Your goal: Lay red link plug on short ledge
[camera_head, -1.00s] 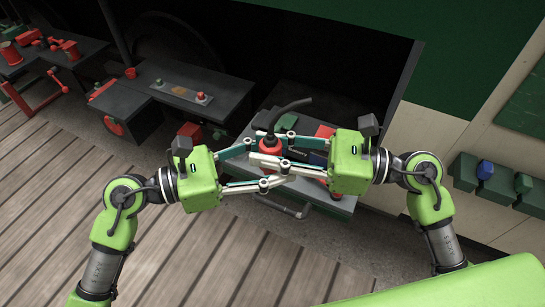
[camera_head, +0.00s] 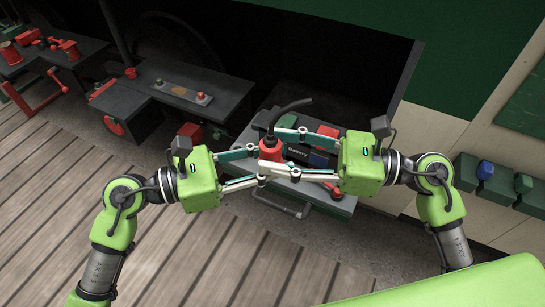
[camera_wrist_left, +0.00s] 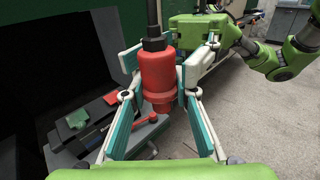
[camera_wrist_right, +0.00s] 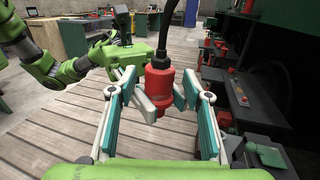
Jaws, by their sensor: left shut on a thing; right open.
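The red link plug (camera_head: 271,149), with a black cable curving from its top, is upright in my left gripper (camera_head: 262,161), above a grey ledge (camera_head: 338,205). I cannot tell whether this is the short ledge. In the left wrist view the plug (camera_wrist_left: 158,76) sits between the left fingers, clear of the ledge surface. My right gripper (camera_head: 274,151) is open at the plug's other side. In the right wrist view its fingers stand on both sides of the plug (camera_wrist_right: 158,86), with a visible gap on the right.
A dark bench with a button panel (camera_head: 182,91) stands to the left. Green wall holders, one with a blue piece (camera_head: 486,168), are at the right.

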